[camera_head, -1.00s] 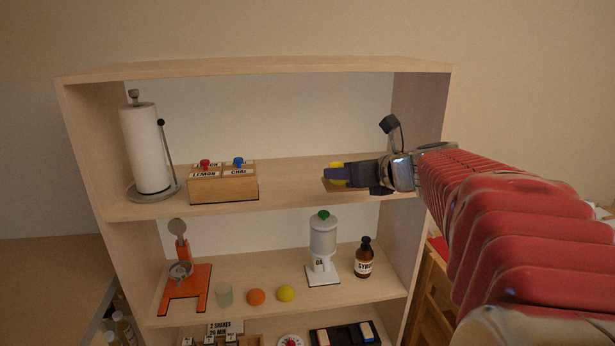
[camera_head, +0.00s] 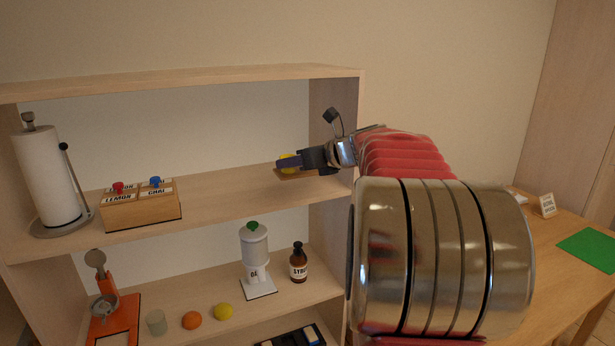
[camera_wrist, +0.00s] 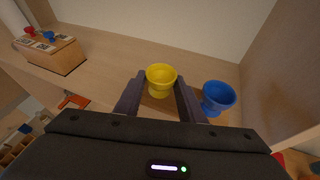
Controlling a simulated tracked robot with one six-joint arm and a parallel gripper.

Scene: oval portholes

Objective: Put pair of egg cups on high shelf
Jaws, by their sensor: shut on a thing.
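My gripper (camera_head: 287,164) is over the right part of the high shelf (camera_head: 225,196). It is shut on the yellow egg cup (camera_head: 289,157), which also shows between the fingers in the wrist view (camera_wrist: 161,76). The blue egg cup (camera_wrist: 218,97) is just right of the gripper in the wrist view and is hidden in the head view. A flat brown piece (camera_head: 297,174) shows under the fingers. I cannot tell whether it joins the two cups, or whether they touch the shelf.
A paper towel stand (camera_head: 49,180) and a wooden tea box (camera_head: 140,204) with red and blue knobs stand further left on that shelf. The shelf between box and gripper is clear. The right side wall (camera_head: 333,170) is close. A dispenser (camera_head: 255,260) and brown bottle (camera_head: 298,263) stand below.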

